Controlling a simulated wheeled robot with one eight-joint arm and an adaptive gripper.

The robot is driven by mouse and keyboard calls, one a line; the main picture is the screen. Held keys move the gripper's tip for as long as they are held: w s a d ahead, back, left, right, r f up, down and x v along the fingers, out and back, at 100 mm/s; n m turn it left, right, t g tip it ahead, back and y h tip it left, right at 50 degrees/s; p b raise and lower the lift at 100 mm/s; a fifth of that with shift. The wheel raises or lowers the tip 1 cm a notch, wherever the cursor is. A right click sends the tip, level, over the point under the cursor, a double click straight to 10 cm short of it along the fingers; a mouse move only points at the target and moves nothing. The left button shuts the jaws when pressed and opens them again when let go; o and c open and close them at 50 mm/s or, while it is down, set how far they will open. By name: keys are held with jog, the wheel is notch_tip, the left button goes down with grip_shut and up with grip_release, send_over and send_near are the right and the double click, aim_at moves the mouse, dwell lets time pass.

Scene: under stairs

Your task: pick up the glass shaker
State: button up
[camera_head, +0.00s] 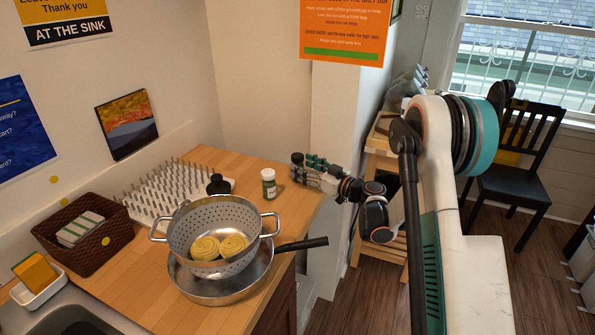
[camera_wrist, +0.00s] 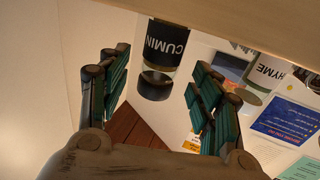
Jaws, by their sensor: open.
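In the wrist view a clear glass shaker marked CUMIN (camera_wrist: 157,62) appears upside down, dark cap pointing down, in the gap between my fingers. My gripper (camera_head: 297,170) is just right of the shaker, fingers pointing left. In the wrist view my gripper (camera_wrist: 157,88) is open; no contact shows.
A second jar reading HYME (camera_wrist: 266,72) shows at right in the wrist view. A colander (camera_head: 213,232) with yellow nests sits in a pan (camera_head: 222,285), its black handle jutting right. A drying rack (camera_head: 150,195), a black bottle-like object (camera_head: 218,185) and a basket (camera_head: 83,233) are left.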

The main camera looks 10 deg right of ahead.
aim_at(298, 163)
jog(key=x, duration=0.2)
jog(key=shift+w+a+f+b, duration=0.25)
jog(key=shift+w+b, duration=0.05)
jog(key=shift+b, duration=0.1)
jog(key=shift+w+a+r, duration=0.1)
jog(key=shift+w+a, duration=0.05)
jog(key=shift+w, duration=0.15)
jog(key=c, duration=1.3)
jog(key=shift+o, duration=0.2)
jog(key=shift+r, duration=0.2)
notch_tip(298, 163, up, 20)
jog(key=p, duration=0.6)
jog(key=shift+f, duration=0.15)
